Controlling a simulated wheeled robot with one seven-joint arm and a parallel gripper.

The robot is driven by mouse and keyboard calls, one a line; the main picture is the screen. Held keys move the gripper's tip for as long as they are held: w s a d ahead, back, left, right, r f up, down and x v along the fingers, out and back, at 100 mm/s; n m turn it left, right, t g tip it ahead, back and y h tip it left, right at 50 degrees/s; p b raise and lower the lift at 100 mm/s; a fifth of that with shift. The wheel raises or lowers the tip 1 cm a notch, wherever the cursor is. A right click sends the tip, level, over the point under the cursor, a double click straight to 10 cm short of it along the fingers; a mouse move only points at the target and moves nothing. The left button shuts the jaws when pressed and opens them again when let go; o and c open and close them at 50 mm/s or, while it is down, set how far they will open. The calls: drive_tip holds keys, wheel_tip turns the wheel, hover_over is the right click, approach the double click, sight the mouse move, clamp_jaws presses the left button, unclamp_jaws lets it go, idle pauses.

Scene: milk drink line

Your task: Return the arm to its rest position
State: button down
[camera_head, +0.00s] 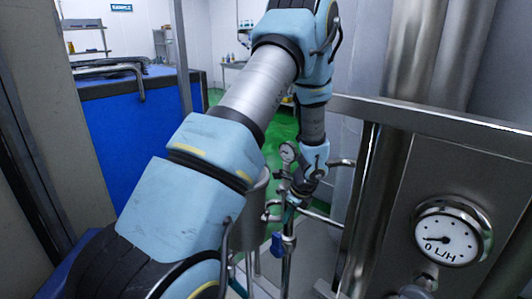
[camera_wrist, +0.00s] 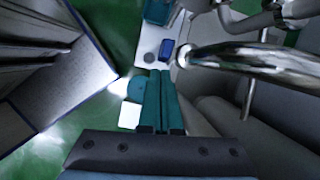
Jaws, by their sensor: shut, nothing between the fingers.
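My arm (camera_head: 260,85) reaches up from the bottom left of the head view, bends at the top and hangs down to the wrist. My gripper (camera_head: 293,202) is low in the middle, close to upright pipework, and its fingers are hard to make out there. In the wrist view my gripper (camera_wrist: 161,74) shows its two teal fingers side by side, shut with nothing between them. Whether the fingers touch the pipework cannot be told.
A shiny pipe (camera_wrist: 250,60) runs close right of the fingers. A small gauge (camera_head: 288,152) and a blue valve handle (camera_head: 277,244) are near the wrist. A steel panel with a large gauge (camera_head: 451,238) stands at right, a blue cabinet (camera_head: 130,135) at left. Green floor shows behind.

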drive_tip(key=s+a+r+n+h, duration=0.1)
drive_tip(key=s+a+r+n, duration=0.6)
drive_tip(key=r+n, duration=0.3)
drive_tip(key=s+a+r+n+g+h, duration=0.1)
drive_tip(key=s+a+r+n+h, duration=0.1)
drive_tip(key=s+a+r+n, duration=0.6)
drive_tip(key=a+r+n, duration=0.1)
drive_tip(key=n, duration=0.5)
drive_tip(key=shift+s+r, duration=0.2)
drive_tip(key=shift+r, duration=0.2)
